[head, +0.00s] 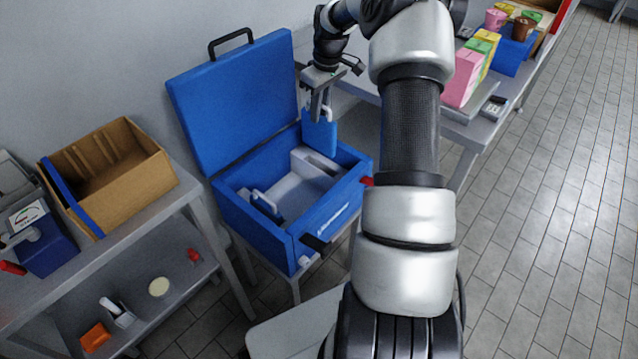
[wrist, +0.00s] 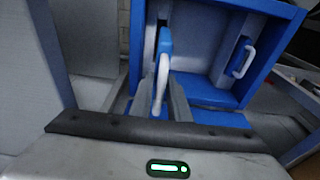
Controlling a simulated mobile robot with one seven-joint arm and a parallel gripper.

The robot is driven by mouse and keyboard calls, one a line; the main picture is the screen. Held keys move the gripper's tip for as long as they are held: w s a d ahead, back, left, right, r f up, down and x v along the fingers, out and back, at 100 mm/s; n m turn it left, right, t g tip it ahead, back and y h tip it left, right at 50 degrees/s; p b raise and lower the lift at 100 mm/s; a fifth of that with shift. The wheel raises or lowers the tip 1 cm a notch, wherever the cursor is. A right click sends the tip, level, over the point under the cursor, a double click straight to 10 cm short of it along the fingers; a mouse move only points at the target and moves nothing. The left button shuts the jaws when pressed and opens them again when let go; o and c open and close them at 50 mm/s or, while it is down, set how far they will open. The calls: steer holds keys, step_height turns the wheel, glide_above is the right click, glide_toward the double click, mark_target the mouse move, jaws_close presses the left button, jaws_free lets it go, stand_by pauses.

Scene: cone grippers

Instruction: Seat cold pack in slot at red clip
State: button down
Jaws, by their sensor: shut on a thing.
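My gripper (head: 320,110) is shut on the white handle of a blue cold pack (head: 319,136). The pack hangs upright over the right part of the open blue cooler (head: 250,222). Its lower edge is close to a pale slot holder (head: 318,162) along the cooler's right side; I cannot tell whether it has entered. The red clip (head: 367,181) is on the cooler's outside at the right. In the wrist view my gripper (wrist: 163,100) grips the handle, with the blue pack (wrist: 165,42) beyond. A second pack with a white handle (head: 264,203) sits at the left side inside.
The cooler's raised lid (head: 235,105) stands behind it. A left shelf holds an open cardboard box (head: 110,175) and a blue scale-like device (head: 45,245). A right table carries pink, yellow and green cartons (head: 470,75). The cooler's middle floor is bare.

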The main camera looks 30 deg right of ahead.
mark_target(326, 126)
steer(key=shift+d, duration=0.35)
step_height(326, 126, down, 17)
steer(key=b, duration=0.4)
steer(key=shift+w, duration=0.1)
steer(key=shift+f, duration=0.2)
steer(key=c, duration=1.7)
jaws_free()
steer(key=shift+o, duration=0.2)
steer(key=r+p, duration=0.1)
steer(key=r, duration=0.3)
steer(key=s+r+p, duration=0.1)
steer(key=r, duration=0.3)
steer(key=r+p, duration=0.1)
steer(key=r, duration=0.3)
steer(key=shift+s+d, duration=0.4)
steer(key=shift+r, duration=0.1)
